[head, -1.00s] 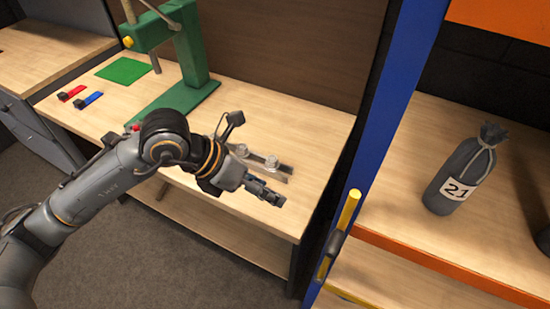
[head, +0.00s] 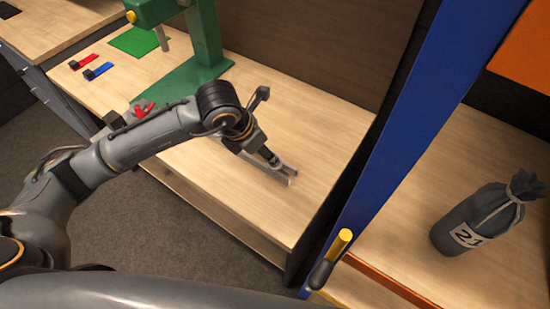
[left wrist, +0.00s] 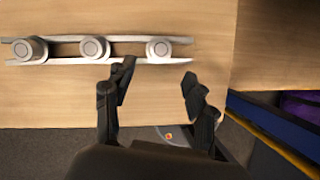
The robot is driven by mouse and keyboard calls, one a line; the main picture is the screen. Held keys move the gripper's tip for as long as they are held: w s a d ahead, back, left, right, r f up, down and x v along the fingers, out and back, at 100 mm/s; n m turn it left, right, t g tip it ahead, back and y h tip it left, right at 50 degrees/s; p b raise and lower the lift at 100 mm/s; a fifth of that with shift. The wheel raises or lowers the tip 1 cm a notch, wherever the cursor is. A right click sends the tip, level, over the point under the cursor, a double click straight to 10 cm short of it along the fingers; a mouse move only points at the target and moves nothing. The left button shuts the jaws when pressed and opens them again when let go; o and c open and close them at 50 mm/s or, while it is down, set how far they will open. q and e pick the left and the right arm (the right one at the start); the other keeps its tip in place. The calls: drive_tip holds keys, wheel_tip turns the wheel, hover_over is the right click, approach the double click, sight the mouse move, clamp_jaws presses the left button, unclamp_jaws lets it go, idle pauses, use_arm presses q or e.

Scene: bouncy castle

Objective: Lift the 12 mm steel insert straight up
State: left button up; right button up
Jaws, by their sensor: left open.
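Three round steel inserts sit in a row in a metal rail (left wrist: 70,60) on the wooden bench: a left one (left wrist: 28,49), a middle one (left wrist: 94,47) and a right one (left wrist: 158,48). No size marking is readable, so I cannot tell which is the 12 mm one. My left gripper (left wrist: 158,74) is open and empty, its fingertips near the right insert, one to each side in the picture. In the head view my left gripper (head: 270,160) is over the rail (head: 284,173) and its arm hides the inserts. My right gripper is not in view.
A green press (head: 185,85) stands behind the arm. A green mat (head: 139,40), a red item (head: 86,61) and a blue item (head: 100,71) lie at left. A blue post (head: 425,110) and a grey bag marked 21 (head: 480,217) are at right. The bench right of the rail is clear.

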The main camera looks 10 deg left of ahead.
sight(270, 166)
use_arm(q)
drive_tip(key=p+x, duration=0.1)
drive_tip(key=x, duration=0.3)
drive_tip(key=shift+w+d+r+p, duration=0.1)
drive_tip(key=shift+w+d+p, duration=0.05)
drive_tip(key=shift+w+p, duration=0.2)
drive_tip(key=shift+x, duration=1.15)
drive_tip(key=shift+f, duration=0.3)
drive_tip(key=shift+c, duration=0.6)
clamp_jaws()
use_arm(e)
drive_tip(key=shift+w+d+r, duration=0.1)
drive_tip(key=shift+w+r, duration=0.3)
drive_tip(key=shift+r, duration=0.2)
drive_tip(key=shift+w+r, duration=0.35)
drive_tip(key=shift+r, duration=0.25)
